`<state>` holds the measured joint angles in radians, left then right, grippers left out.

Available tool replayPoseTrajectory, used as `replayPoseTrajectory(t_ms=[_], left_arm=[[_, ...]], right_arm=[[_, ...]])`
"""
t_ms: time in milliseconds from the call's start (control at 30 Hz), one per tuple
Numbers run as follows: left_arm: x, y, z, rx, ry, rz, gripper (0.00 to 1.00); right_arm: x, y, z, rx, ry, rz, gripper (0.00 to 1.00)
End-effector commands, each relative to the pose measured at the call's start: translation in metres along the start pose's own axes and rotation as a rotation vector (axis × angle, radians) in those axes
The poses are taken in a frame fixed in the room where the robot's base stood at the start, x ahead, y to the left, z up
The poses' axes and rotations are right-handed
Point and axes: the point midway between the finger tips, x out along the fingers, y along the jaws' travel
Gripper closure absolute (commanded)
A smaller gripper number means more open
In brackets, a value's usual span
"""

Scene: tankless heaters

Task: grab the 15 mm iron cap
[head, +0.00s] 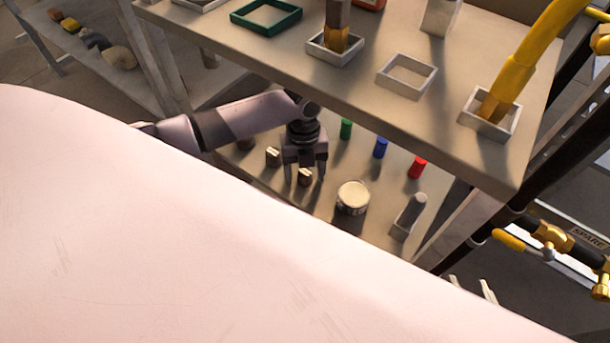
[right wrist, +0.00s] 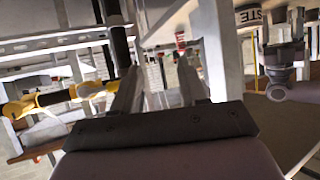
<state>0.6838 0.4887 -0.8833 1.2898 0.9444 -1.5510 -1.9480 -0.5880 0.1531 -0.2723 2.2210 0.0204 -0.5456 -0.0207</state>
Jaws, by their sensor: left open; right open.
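Small grey metal fittings sit on the lower shelf in the head view: one (head: 272,156) left of my left gripper (head: 305,168), one (head: 304,177) at its fingertips, and a darker one (head: 245,144) further left. They look like caps, but I cannot read any size, so I cannot tell which is the 15 mm iron cap. My left gripper points down over the shelf, open. Whether it touches the nearest fitting is unclear. My right gripper (right wrist: 158,72) is open and empty in the right wrist view, away from the fittings.
A round can (head: 352,197), a grey cylinder in a square holder (head: 409,216), and green (head: 346,128), blue (head: 380,147) and red (head: 417,167) cylinders share the lower shelf. The upper tabletop (head: 370,103) overhangs it. Yellow-handled pipework (head: 548,236) stands at right.

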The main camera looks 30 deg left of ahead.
Motion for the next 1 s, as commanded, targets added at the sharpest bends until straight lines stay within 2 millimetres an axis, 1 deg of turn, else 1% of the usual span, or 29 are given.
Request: replayPoseTrajectory(t_ms=[33,67,100,167,200,567,667,767,867,900,1000], left_arm=[[-0.001,0.000,0.000,0.000,0.000,0.000,0.40],[-0.001,0.000,0.000,0.000,0.000,0.000,0.49],[-0.001,0.000,0.000,0.000,0.000,0.000,0.62],[-0.001,0.000,0.000,0.000,0.000,0.000,0.82],[-0.001,0.000,0.000,0.000,0.000,0.000,0.95],[-0.004,0.000,0.000,-0.001,-0.001,-0.001,0.95],[-0.012,0.000,-0.001,-0.001,-0.001,-0.002,0.95],[-0.024,0.000,-0.003,0.000,-0.001,-0.002,0.95],[-0.043,-0.001,-0.005,0.001,-0.002,-0.003,0.95],[-0.037,0.006,-0.010,0.000,0.002,0.002,0.95],[-0.035,0.018,-0.022,0.000,0.002,0.002,0.95]], right_arm=[[0.000,0.000,0.000,0.000,0.001,0.000,0.57],[0.000,0.000,0.000,0.000,0.001,0.000,0.57],[0.000,0.000,0.000,0.000,0.001,0.000,0.57],[0.000,0.000,0.000,0.000,0.001,0.001,0.57],[0.000,0.000,0.000,0.000,0.000,0.001,0.57],[-0.001,0.003,0.007,0.002,-0.018,0.007,0.57],[-0.002,0.004,0.007,0.004,-0.023,0.010,0.57],[-0.004,0.006,0.005,0.008,-0.027,0.016,0.57],[-0.008,0.009,0.003,0.016,-0.033,0.022,0.57],[-0.007,0.010,0.008,0.018,-0.039,0.025,0.57],[-0.009,0.012,0.013,0.025,-0.060,0.030,0.57]])
